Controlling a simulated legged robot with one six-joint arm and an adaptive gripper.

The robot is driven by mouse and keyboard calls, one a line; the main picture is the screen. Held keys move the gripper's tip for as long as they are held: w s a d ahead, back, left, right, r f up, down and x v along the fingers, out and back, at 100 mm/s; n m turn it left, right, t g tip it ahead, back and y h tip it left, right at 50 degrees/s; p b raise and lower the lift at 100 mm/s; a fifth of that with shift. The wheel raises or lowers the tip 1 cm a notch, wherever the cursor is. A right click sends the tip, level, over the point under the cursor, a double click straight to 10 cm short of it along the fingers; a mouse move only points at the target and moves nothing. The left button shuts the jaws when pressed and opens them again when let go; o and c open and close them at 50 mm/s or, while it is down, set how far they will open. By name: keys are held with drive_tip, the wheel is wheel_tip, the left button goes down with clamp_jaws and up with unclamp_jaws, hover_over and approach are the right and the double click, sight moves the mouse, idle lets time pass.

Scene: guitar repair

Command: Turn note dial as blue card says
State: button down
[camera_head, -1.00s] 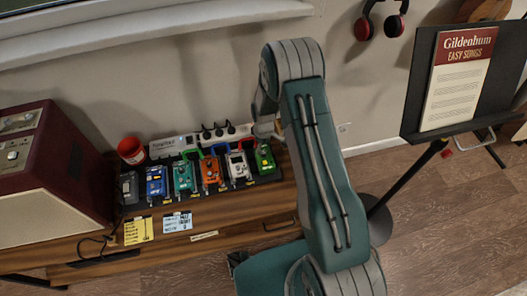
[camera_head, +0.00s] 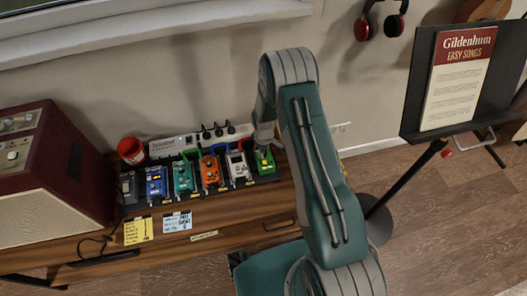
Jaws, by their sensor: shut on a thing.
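The blue card (camera_head: 177,222) lies at the front of the wooden cabinet top; its print is too small to read surely. A row of pedals stands behind it, with a green pedal (camera_head: 264,164) at the right end. My gripper (camera_head: 264,142) points down at the rear of the green pedal, partly behind my arm. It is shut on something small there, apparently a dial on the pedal. The dial itself and the fingertip contact are hidden, so I cannot see its setting.
A yellow card (camera_head: 138,231) lies left of the blue card. Other pedals, such as an orange one (camera_head: 211,171), stand close on the left. A music stand (camera_head: 413,90) is right.

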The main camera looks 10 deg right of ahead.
drive_tip(key=shift+f+m, duration=0.1)
drive_tip(key=shift+m, duration=2.8)
drive_tip(key=c, duration=0.5)
unclamp_jaws()
wheel_tip(320, 180, up, 12)
